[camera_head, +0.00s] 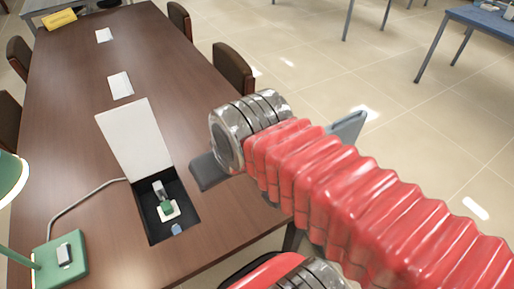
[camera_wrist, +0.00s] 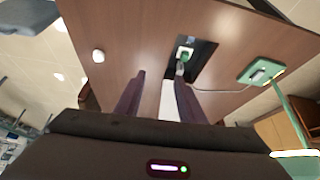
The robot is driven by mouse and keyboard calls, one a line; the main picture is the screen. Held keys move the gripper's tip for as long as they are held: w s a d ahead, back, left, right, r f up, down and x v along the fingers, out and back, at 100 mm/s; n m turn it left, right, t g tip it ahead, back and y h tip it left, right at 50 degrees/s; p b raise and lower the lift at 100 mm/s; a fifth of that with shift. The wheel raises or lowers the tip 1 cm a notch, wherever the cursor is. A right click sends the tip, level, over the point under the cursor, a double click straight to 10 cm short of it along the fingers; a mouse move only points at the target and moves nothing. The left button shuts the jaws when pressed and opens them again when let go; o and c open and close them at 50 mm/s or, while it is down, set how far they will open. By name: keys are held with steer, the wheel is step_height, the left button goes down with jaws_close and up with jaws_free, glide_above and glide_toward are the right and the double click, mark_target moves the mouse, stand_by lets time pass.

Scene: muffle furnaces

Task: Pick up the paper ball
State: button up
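A small round white thing that looks like the paper ball (camera_wrist: 98,55) lies on the brown table in the wrist view, left of the fingers. I cannot make it out in the head view, where my arm hides part of the table. My gripper (camera_wrist: 160,78) is open, its two dark fingers apart with nothing held between them. It is above the table and clear of the ball. In the head view my red sleeved arm mostly covers the gripper, and a dark finger shows on each side.
The table (camera_head: 75,150) has an open recessed socket box (camera_head: 150,220) with a raised white lid (camera_head: 135,140). A green lamp base (camera_head: 60,262) stands at the front left. White papers (camera_head: 120,85) lie farther back. Dark chairs (camera_head: 233,68) line the table's sides.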

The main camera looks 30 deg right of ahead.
steer(key=shift+o, duration=1.4)
steer(key=shift+w+d+r, duration=0.1)
steer(key=shift+w+d, duration=0.1)
steer(key=shift+w, duration=0.15)
steer(key=o, duration=0.4)
steer(key=w+d, duration=0.1)
steer(key=w, duration=0.1)
steer(key=w+d+m, duration=0.1)
steer(key=w, duration=0.1)
steer(key=w+d+m+g, duration=0.1)
steer(key=w, duration=0.1)
steer(key=shift+w+d+h, duration=0.3)
steer(key=shift+d+h, duration=0.05)
steer(key=shift+h, duration=0.05)
steer(key=w+d+f+m+g, duration=0.1)
steer(key=w+d+f+m, duration=0.1)
steer(key=w+d+f, duration=0.3)
steer(key=w+d+f+m+g, duration=0.1)
steer(key=w+d+f+m, duration=0.1)
steer(key=w+d+f, duration=0.3)
steer(key=w+d+f+m+g, duration=0.1)
steer(key=w+d+f, duration=0.4)
steer(key=d, duration=0.5)
steer(key=shift+w+m, duration=0.15)
steer(key=shift+m, duration=0.45)
steer(key=f, duration=0.8)
steer(key=shift+w+d, duration=0.4)
steer(key=shift+f, duration=0.3)
